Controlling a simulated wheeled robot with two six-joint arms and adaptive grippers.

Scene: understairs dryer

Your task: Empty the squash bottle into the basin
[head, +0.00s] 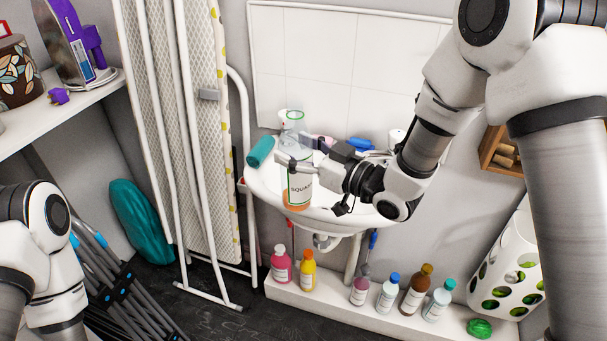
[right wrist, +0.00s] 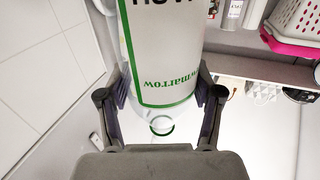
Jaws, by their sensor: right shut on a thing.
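The squash bottle (head: 300,187) is clear, with a white, green-edged label and some orange at its lower end.
Several bottles stand on the white plinth (head: 340,307) below. An ironing board (head: 205,110) leans left of the basin. A white bin (head: 512,265) stands at the right.

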